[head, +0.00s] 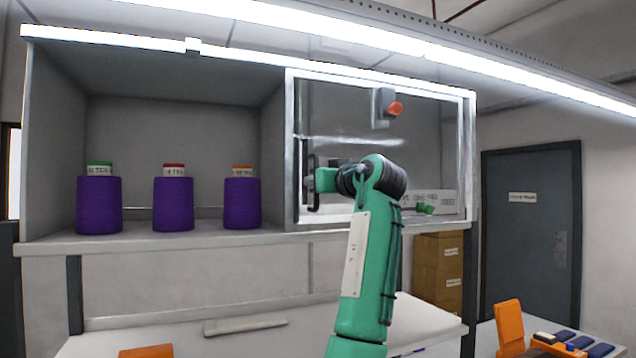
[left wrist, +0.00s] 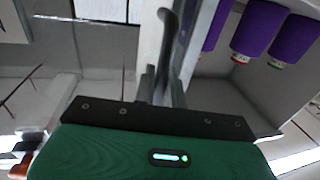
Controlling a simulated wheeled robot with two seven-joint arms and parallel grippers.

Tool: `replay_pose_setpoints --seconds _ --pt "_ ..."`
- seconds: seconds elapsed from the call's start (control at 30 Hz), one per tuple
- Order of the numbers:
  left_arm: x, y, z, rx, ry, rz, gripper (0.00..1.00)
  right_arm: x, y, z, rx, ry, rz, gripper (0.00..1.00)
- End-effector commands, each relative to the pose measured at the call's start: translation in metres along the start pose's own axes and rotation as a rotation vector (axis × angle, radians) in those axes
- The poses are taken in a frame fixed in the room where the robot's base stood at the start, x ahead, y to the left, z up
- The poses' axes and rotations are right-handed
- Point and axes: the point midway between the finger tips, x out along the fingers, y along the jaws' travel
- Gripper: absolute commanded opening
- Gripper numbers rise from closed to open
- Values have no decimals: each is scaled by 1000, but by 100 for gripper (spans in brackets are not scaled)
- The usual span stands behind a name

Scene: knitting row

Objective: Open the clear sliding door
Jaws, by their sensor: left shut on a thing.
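The clear sliding door (head: 340,115) has a pale frame and stands across the right half of the wall cabinet. Its dark vertical handle (head: 311,200) is near the door's left edge, and the handle also shows in the left wrist view (left wrist: 168,32). My left gripper (head: 313,181) is shut on the handle, with its two dark fingers (left wrist: 161,86) around the bar in the left wrist view. My wrist and forearm hide part of the door's lower middle. My right gripper is not in view.
Three purple yarn cones (head: 172,204) stand in the open left compartment. A grey bracket with an orange knob (head: 394,108) is at the door's upper middle. A white box (head: 436,201) shows at the right compartment's lower right. Cardboard boxes (head: 438,270) are stacked below.

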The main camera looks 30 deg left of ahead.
Motion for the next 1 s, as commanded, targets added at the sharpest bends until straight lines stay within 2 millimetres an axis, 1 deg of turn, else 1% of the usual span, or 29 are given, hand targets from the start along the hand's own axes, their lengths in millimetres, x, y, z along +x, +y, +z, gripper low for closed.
replay_pose_setpoints --seconds 0.07,0.1,0.17,0.2,0.47,0.57,0.67,0.77,0.9,1.0 --pt "0 -1 0 -1 -1 -1 0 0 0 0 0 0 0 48" --pt "0 -1 0 -1 -1 -1 14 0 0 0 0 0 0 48" --pt "0 -1 0 -1 -2 -1 26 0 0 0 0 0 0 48" --pt "0 -1 0 -1 -2 -1 30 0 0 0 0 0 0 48" --pt "0 -1 0 -1 -1 -1 30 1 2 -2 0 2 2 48" --pt "-6 0 1 -1 -1 0 30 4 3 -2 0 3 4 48" --pt "-19 0 3 -3 1 1 30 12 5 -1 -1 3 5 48" --pt "-40 0 4 -4 1 2 30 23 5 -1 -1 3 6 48" --pt "-74 0 4 -4 1 2 30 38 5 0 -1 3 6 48" --pt "-95 0 4 -3 0 2 30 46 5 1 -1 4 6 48"
